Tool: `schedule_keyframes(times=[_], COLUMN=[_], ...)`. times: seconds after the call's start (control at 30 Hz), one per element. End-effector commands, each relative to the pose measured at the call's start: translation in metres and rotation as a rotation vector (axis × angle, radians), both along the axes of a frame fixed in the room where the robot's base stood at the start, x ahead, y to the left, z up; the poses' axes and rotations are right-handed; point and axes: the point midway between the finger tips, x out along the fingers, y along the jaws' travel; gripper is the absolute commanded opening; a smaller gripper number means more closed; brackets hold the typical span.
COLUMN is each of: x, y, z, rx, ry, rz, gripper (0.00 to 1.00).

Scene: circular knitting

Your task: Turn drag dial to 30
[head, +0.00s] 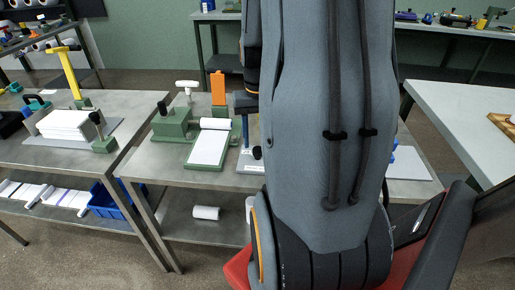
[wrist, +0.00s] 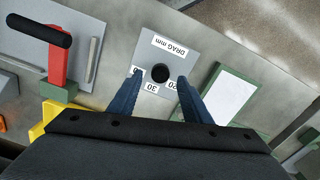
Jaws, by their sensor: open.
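The drag dial is a round black knob (wrist: 160,73) on a grey plate (wrist: 185,48) labelled "DRAG mm" in the wrist view. White number labels lie around its near side; "30" (wrist: 151,87) is readable, and the others are partly covered by my fingers. My gripper (wrist: 160,77) is open, with one blue finger on each side of the knob and a visible gap on both sides. I cannot make out a pointer on the knob. In the head view, the plate (head: 249,166) shows only partly beside my arm, which hides the rest.
A green-framed white pad (wrist: 229,95) lies right of the dial plate in the wrist view. A red lever with a black handle (wrist: 40,31) stands at the left, near a yellow part (wrist: 65,108). In the head view, a green block (head: 172,125) stands on the same bench.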

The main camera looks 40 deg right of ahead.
Motion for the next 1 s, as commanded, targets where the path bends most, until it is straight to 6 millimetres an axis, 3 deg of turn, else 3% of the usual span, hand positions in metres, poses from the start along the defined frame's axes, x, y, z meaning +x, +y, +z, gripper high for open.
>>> schedule_keyframes(times=[0.1, 0.3, 0.67, 0.73, 0.93, 1.0], x=[-0.001, 0.000, 0.000, 0.000, 0.000, 0.000], y=[0.001, 0.001, 0.001, 0.001, 0.000, 0.000], z=[-0.019, -0.039, -0.046, -0.046, -0.046, -0.046], rx=[0.002, 0.001, -0.001, -0.001, -0.001, -0.001], ry=[0.003, 0.001, -0.001, -0.001, -0.001, -0.001], rz=[0.001, 0.001, 0.001, 0.001, 0.001, 0.001], gripper=[0.44, 0.44, 0.44, 0.38, 0.04, 0.03])
